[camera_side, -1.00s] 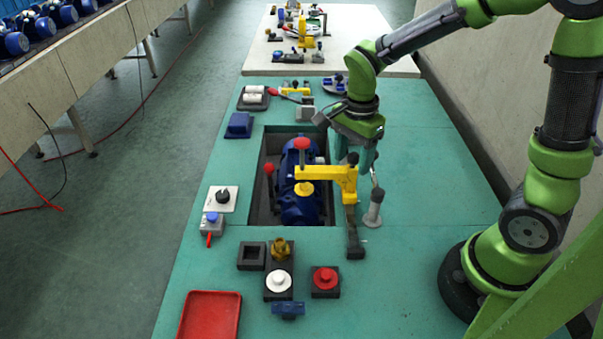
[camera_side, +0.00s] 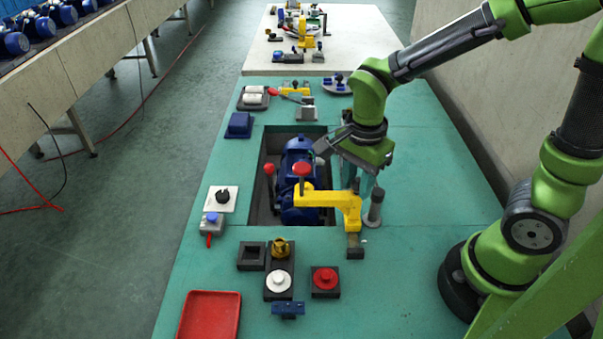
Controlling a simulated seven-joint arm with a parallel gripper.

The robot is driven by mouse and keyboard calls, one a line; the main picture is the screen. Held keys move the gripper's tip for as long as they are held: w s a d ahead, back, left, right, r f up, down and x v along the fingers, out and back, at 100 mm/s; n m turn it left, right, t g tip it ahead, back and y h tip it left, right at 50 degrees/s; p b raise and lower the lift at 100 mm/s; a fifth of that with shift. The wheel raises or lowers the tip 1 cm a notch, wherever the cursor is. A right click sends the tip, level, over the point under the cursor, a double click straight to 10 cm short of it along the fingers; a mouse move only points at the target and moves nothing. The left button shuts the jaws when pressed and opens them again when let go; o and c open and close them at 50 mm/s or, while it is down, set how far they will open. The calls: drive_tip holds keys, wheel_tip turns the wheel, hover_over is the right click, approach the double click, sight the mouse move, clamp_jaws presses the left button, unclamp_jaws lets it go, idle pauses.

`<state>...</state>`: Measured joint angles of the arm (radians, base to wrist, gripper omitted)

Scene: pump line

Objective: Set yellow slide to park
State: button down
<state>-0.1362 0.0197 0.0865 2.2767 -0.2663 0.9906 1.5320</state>
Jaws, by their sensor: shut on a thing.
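The yellow slide (camera_side: 345,203) sits across a dark rail (camera_side: 355,246) to the right of the pit. My gripper (camera_side: 357,181) is low over the slide's right part, shut at a small dark knob there. The fingertips are small in this view and partly hidden by the wrist. The near end of the rail shows bare in front of the slide. I see no readable park mark.
A grey post (camera_side: 375,207) stands close to the right of the slide. A red-topped lever (camera_side: 269,170) rises at the pit's left side. Nearer are a red button block (camera_side: 325,281), a white disc (camera_side: 278,281) and a red tray (camera_side: 209,318). The table at right is clear.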

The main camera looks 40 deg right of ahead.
drive_tip(key=s+a, duration=0.3)
drive_tip(key=shift+a+r, duration=0.1)
drive_tip(key=shift+a, duration=0.15)
drive_tip(key=c, duration=0.8)
unclamp_jaws()
drive_tip(key=shift+d, duration=0.1)
wheel_tip(320, 180, up, 17)
drive_tip(key=shift+f, duration=0.1)
